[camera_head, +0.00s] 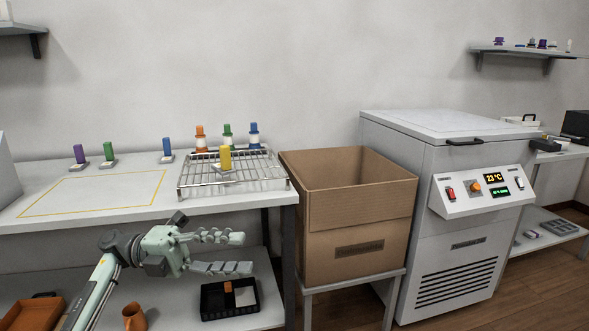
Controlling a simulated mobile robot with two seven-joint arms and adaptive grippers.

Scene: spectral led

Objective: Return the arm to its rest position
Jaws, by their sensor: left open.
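My left arm comes in from the lower left. Its gripper (246,253) is open and empty, with its fingers pointing right. It hangs in front of the white table (130,207), below the tabletop's front edge and, in the picture, over the lower shelf. Nothing is seen touching its fingers. My right arm and gripper are not in view.
A wire rack (270,180) with a yellow block (225,158) sits at the tabletop's right end. Several coloured blocks stand behind. An open cardboard box (350,230) and a white freezer (450,220) stand to the right. A black tray (211,303) lies below.

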